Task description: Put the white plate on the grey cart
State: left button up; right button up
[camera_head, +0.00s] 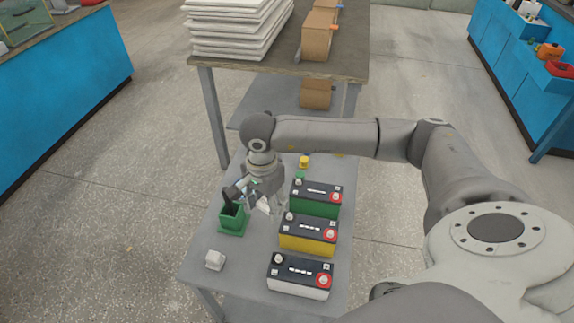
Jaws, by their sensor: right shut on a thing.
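My right gripper (258,198) is low over the grey table (249,275), beside the batteries. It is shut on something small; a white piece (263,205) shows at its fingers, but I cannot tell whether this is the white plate. A green holder (232,219) stands just left of it, with a black part in its top. A stack of white slabs (238,28) lies on the back table. The grey table may be the grey cart; no wheels show. My left gripper is not in view.
Batteries with green (315,200), yellow (307,236) and white (299,277) sides stand in a row on the right. A small white block (215,260) lies at front left. The back table (345,62) also bears brown boxes (317,33). Blue counters flank the open floor.

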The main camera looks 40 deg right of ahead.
jog(key=w+d+f+m+b, duration=0.45)
jog(key=w+m+b, duration=0.45)
jog(key=m, duration=0.4)
jog(key=f, duration=0.3)
jog(key=s+f+b, duration=0.1)
jog(key=f, duration=0.2)
jog(key=f+b, duration=0.1)
jog(key=f, duration=0.3)
jog(key=shift+s+a, duration=0.15)
jog(key=shift+s, duration=0.1)
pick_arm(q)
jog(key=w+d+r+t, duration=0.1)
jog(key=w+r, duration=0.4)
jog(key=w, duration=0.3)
pick_arm(e)
jog(key=shift+r+m, duration=0.1)
jog(key=shift+m, duration=0.2)
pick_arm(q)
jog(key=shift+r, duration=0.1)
pick_arm(e)
jog(key=o, duration=0.9)
jog(key=shift+c, duration=0.2)
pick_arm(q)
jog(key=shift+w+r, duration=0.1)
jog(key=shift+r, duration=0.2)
